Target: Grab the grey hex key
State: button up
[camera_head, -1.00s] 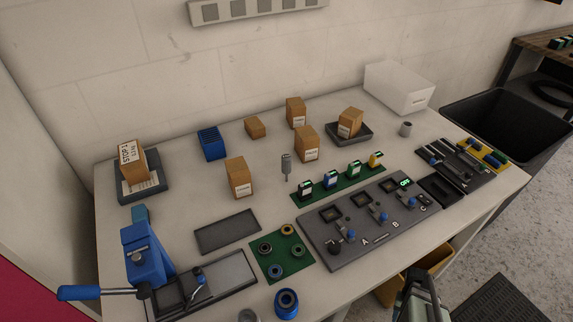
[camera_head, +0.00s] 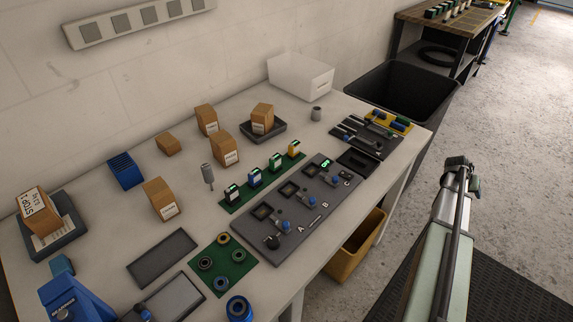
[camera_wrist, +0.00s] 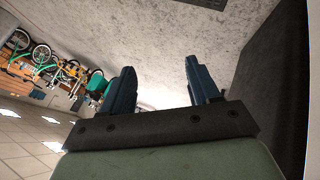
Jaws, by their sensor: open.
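A dark tool tray (camera_head: 362,137) lies at the far right end of the bench in the head view and holds several small, slim tools. The grey hex key cannot be told apart from them at this size. My gripper (camera_wrist: 160,78) shows in the wrist view with two dark blue fingers wide apart and nothing between them. The wrist view shows walls, floor and bikes, with no bench in it. In the head view my arm rises to the right of the bench, clear of it; the fingers cannot be made out there.
A grey panel (camera_head: 268,243) marked A, B, C and a green strip (camera_head: 233,203) lie mid-bench. Cardboard boxes (camera_head: 161,199) stand behind. A black bin (camera_head: 425,85) adjoins the right end. A yellow bin (camera_head: 352,262) sits below the front edge. Open floor lies right.

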jog(key=d+r+m+h, duration=0.1)
jog(key=d+r+h, duration=0.1)
jog(key=d+r, duration=0.9)
jog(key=w+a+r, duration=0.2)
jog(key=w+r, duration=0.2)
jog(key=r, duration=0.3)
jog(key=w+a+r+n+t+y, duration=0.1)
jog(key=w+a+r+n, duration=0.3)
jog(key=a, duration=0.8)
jog(key=w+a+f+n+t+y, duration=0.15)
jog(key=w+a, duration=0.45)
jog(key=a, duration=0.6)
jog(key=w+a+r+n+y, duration=0.2)
jog(key=w+a+n, duration=0.15)
jog(key=a, duration=0.85)
jog(key=w+a+r+n+y, duration=0.1)
jog(key=a+r+n+y, duration=0.15)
jog(key=a, duration=1.55)
notch_tip(320, 180, up, 6)
jog(key=n+g+y, duration=0.3)
jog(key=n+g, duration=0.1)
jog(key=n, duration=1)
send_over(207, 166)
notch_tip(207, 166, down, 8)
jog(key=shift+f, duration=0.2)
jog(key=shift+w+a+f, duration=0.1)
jog(key=shift+f, duration=1.25)
jog(key=shift+a+f, duration=0.1)
jog(key=shift+f, duration=1.25)
